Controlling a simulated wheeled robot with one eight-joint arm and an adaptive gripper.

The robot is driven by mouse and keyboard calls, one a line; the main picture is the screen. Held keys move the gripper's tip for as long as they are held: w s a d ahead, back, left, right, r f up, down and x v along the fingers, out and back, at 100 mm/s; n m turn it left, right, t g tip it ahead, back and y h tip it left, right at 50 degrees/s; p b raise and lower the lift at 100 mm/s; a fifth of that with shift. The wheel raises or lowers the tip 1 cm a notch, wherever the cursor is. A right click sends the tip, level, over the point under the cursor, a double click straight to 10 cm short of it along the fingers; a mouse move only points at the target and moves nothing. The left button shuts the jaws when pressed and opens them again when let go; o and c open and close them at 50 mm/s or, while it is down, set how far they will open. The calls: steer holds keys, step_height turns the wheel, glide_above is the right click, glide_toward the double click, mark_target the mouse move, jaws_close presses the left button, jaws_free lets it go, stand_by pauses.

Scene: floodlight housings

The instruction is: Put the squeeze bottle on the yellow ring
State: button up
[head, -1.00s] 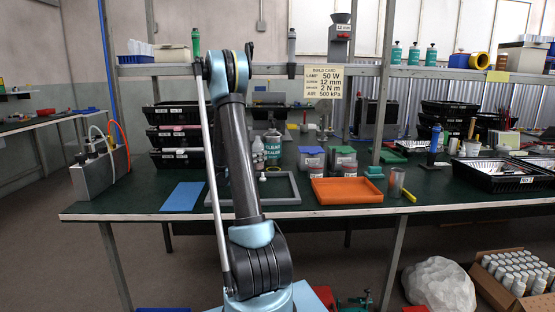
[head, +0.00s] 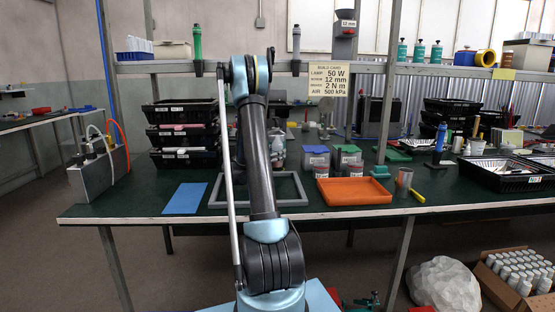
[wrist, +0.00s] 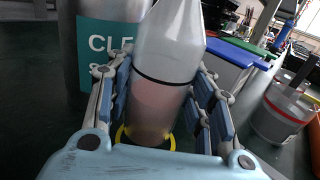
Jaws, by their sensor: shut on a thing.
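The squeeze bottle (wrist: 162,70), translucent with pinkish contents and a dark band, stands between the fingers of my gripper (wrist: 165,105) in the wrist view. The blue-padded fingers are shut on it from both sides. The yellow ring (wrist: 170,143) shows around the bottle's lower end, partly hidden by the bottle and my gripper. I cannot tell whether the bottle's base touches the ring or hangs just above it. In the head view my arm hides most of this spot.
A large can with a teal label (wrist: 105,45) stands close to the left of the bottle. Blue-lidded (wrist: 238,55) and green-lidded boxes are to the right, with a grey-and-red container (wrist: 283,112). An orange tray (head: 354,191) and a grey frame (head: 293,202) lie nearer the bench front.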

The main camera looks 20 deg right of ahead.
steer(key=shift+d+f, duration=0.1)
steer(key=shift+f, duration=0.65)
steer(key=o, duration=1.5)
